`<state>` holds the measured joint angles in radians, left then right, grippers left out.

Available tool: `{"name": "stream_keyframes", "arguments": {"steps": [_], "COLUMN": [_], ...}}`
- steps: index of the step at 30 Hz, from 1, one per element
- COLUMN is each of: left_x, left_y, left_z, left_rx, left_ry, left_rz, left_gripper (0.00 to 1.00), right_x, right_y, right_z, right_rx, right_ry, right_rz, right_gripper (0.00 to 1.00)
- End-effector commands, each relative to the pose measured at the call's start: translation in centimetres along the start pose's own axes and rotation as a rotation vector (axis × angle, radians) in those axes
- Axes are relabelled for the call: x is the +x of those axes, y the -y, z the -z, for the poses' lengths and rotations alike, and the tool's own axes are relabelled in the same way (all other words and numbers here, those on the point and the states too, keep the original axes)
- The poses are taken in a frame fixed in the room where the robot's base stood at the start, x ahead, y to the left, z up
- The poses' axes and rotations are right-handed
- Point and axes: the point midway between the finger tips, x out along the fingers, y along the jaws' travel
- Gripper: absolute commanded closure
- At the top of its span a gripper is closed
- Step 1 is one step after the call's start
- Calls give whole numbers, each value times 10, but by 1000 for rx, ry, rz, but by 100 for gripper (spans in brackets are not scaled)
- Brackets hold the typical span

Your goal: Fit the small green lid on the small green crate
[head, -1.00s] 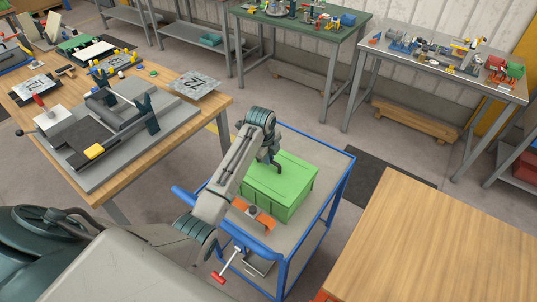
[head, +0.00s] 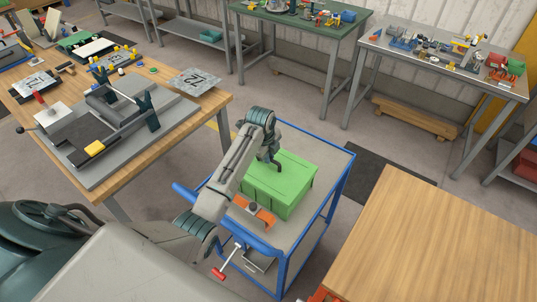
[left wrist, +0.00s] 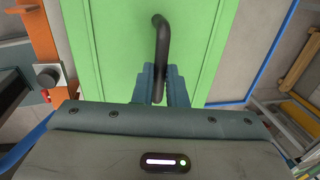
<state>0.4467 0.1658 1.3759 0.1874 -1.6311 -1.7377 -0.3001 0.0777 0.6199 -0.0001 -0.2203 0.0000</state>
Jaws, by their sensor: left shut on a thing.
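The small green crate (head: 290,207) stands on the grey top of the blue-framed cart. The small green lid (head: 293,172) lies over its top in the head view. From here I cannot tell whether the lid is fully seated or slightly above the rim. My left gripper (head: 268,160) is above the lid and shut on its dark curved handle. The left wrist view shows the fingers (left wrist: 160,85) around the handle (left wrist: 160,45), with the green lid (left wrist: 100,45) flat beneath. My right gripper is not in view.
An orange part with a dark knob (head: 255,210) is beside the crate on the cart (head: 325,200). A red-handled tool (head: 220,272) hangs at the cart's near end. A wooden table (head: 440,240) stands to the right, and a workbench with a bending fixture (head: 110,130) to the left.

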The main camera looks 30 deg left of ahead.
Motion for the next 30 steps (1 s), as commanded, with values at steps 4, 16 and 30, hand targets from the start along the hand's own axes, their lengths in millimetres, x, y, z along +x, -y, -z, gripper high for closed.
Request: {"name": "stream_keyframes", "arguments": {"steps": [4,16,30], "left_x": [0,0,-73], "left_y": [0,0,0], "left_z": [0,0,0], "left_rx": [0,0,0], "left_ry": [0,0,2], "left_rz": [1,0,5], "left_gripper": [84,63,63], "right_x": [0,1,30], "right_y": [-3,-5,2], "right_z": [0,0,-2], "right_rx": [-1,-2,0], "right_ry": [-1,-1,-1], "right_rz": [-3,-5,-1], "right_gripper": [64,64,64]}}
